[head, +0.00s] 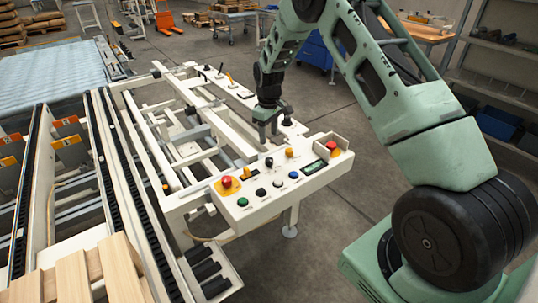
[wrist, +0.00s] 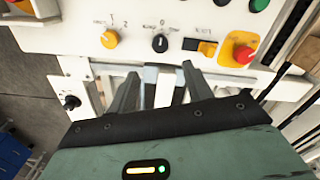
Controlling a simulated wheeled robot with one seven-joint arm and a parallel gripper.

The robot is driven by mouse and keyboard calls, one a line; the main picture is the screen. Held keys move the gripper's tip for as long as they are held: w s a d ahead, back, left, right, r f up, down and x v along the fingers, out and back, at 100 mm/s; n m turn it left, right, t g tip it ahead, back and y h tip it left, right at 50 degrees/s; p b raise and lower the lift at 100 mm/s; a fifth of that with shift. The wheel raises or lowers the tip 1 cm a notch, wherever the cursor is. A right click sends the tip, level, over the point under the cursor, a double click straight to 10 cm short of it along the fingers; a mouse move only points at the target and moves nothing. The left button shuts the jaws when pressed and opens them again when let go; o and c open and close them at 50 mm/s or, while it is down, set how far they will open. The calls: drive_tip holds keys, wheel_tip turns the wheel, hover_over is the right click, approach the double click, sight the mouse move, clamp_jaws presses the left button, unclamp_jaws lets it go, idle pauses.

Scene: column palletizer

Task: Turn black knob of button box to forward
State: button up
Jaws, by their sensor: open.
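The button box (head: 308,186) is a white slanted panel at the front of the white frame in the head view. Its black knob (head: 269,162) sits in the panel's back row, left of an orange knob. In the wrist view the black knob (wrist: 159,43) is above the gap between my fingers, with small markings around it that I cannot read. My gripper (head: 270,132) points down behind the panel's back edge in the head view. In the wrist view my gripper (wrist: 163,82) is open and empty, with its fingers apart and clear of the knob.
The panel has a red button at the left (head: 227,182) and another at the right (head: 332,147). Another black knob (wrist: 70,102) is on a side plate.

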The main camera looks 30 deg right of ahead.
sight(268, 159)
wheel_tip(268, 159, down, 10)
drive_tip(key=shift+f+p, duration=0.25)
drive_tip(key=shift+p, duration=0.55)
drive_tip(key=c, duration=1)
